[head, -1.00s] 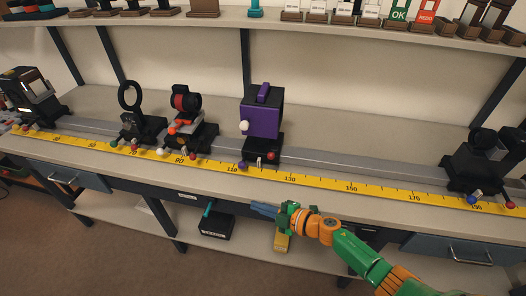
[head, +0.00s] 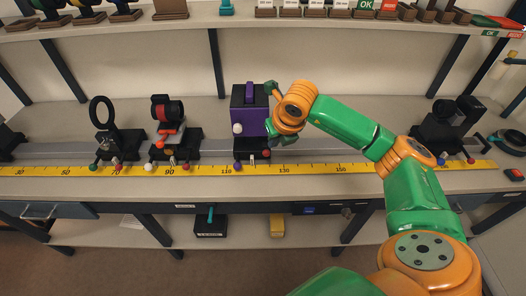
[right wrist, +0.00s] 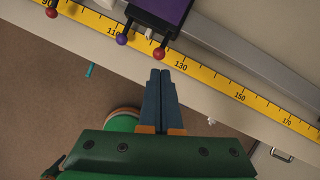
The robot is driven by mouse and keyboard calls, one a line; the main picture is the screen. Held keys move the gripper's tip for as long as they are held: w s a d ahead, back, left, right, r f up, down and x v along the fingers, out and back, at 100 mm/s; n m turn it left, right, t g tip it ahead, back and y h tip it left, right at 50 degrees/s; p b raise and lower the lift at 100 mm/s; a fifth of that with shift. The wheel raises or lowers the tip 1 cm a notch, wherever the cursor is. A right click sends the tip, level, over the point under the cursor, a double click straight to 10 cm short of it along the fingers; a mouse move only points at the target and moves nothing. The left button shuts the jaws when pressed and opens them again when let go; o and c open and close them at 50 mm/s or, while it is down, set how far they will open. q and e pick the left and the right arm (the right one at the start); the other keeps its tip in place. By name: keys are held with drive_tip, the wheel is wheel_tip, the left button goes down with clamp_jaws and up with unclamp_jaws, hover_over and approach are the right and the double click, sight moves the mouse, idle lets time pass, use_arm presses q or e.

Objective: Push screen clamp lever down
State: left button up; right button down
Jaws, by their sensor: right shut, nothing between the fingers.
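The purple and black screen (head: 249,115) stands on a black carriage on the rail, near the 110-120 marks. At the front foot of its carriage are a purple-tipped knob (head: 238,166) and a red-tipped lever (head: 267,153), with a small white piece between them. I cannot tell for sure which is the clamp lever. The red tip shows in the right wrist view (right wrist: 160,53), just beyond my fingertips. My right gripper (right wrist: 160,72) is shut and empty, pointing toward the red tip, with no clear contact. In the head view my arm hides part of the screen's right side.
A yellow ruler (head: 330,169) runs along the bench front. Left of the screen stand a red-ringed holder (head: 166,110) and a black ring holder (head: 103,112). Another black carriage (head: 440,130) is at right. The rail between the screen and that carriage carries nothing.

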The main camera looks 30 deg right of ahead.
sight(267, 153)
drive_tip(key=shift+w+a, duration=0.1)
drive_tip(key=shift+a, duration=0.05)
drive_tip(key=b+x, duration=0.4)
drive_tip(key=x, duration=0.3)
drive_tip(key=shift+s, duration=0.25)
drive_tip(key=shift+b, duration=0.3)
drive_tip(key=s+f+b, duration=0.2)
drive_tip(key=shift+s+a, duration=0.25)
drive_tip(key=shift+s, duration=0.15)
